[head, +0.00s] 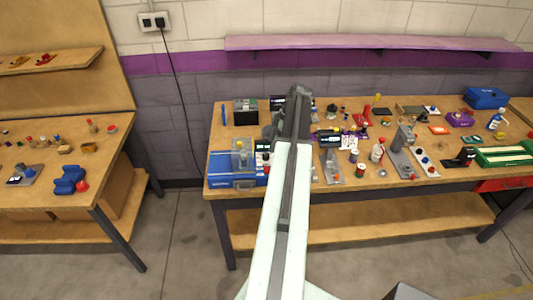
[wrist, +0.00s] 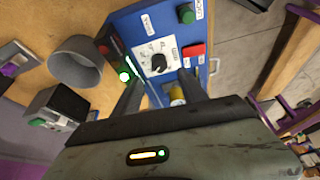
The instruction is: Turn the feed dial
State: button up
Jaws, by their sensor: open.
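A black dial knob (wrist: 159,62) sits on a white marked plate on a blue panel (wrist: 128,22) in the wrist view. It is probably the feed dial, but the panel labels are too small to read. In the head view, the blue machine (head: 222,169) stands at the left front of the bench, partly hidden by my arm. My gripper (wrist: 160,88) is open in the wrist view, its two dark fingers apart and pointing toward the panel. The knob shows just beyond the fingertips, and I see no contact. My arm mostly hides the gripper in the head view.
A green button (wrist: 186,13) and a red button (wrist: 193,50) are close to the knob. A yellow piece (wrist: 177,95) shows between the fingers. A grey cup-like ring (wrist: 75,65) stands to the left. The bench (head: 330,195) is crowded with small tools and devices.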

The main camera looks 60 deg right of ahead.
aim_at(266, 154)
jog(key=b+x, duration=0.5)
jog(key=x, duration=0.2)
jog(key=shift+s+f+b, duration=0.1)
jog(key=shift+f+b, duration=0.05)
jog(key=shift+b, duration=0.25)
grip_shut()
